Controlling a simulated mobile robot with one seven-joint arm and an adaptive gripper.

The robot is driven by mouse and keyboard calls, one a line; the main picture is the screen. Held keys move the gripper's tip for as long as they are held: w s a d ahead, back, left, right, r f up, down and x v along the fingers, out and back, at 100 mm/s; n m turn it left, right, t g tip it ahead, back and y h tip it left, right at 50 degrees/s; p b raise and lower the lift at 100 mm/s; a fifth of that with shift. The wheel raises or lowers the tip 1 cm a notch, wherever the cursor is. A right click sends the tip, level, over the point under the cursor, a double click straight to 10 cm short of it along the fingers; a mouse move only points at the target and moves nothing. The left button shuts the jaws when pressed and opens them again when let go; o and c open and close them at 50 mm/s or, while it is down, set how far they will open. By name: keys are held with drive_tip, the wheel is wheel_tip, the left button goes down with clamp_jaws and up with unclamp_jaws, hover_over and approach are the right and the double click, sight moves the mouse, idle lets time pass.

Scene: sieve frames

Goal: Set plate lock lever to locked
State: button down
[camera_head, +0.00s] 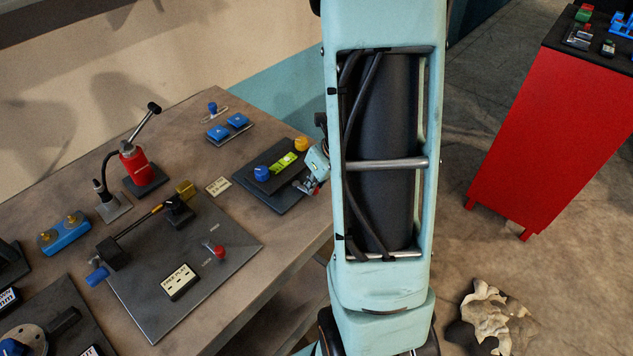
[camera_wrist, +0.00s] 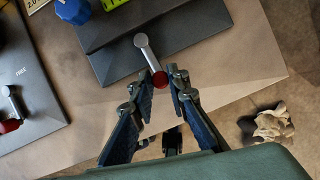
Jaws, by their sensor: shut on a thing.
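A dark plate (camera_wrist: 195,27) carries a short lever (camera_wrist: 145,46) with a grey shaft and a red ball knob (camera_wrist: 160,79). My gripper (camera_wrist: 160,82) has its fingertips on either side of this knob and is shut on it. In the head view, the same plate (camera_head: 262,186) is at the table's right edge. It bears a blue knob (camera_head: 261,173), an orange knob (camera_head: 301,143) and a yellow-green level vial (camera_head: 285,161). My gripper (camera_head: 309,183) is at its right side, partly hidden by my arm. I see no lock marking beside this lever.
A second red-knobbed lever (camera_head: 215,250) stands on a larger dark panel (camera_head: 150,300) with small labels. A red pump-like bottle (camera_head: 134,164) and blue blocks (camera_head: 228,128) stand farther back. A red cabinet (camera_head: 550,130) is to the right, across open floor.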

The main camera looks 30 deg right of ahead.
drive_tip(key=c, duration=1.8)
unclamp_jaws()
drive_tip(key=shift+c, duration=0.2)
drive_tip(key=shift+r, duration=0.15)
drive_tip(key=v, duration=1.1)
drive_tip(key=shift+s+r, duration=0.2)
drive_tip(key=shift+r, duration=0.15)
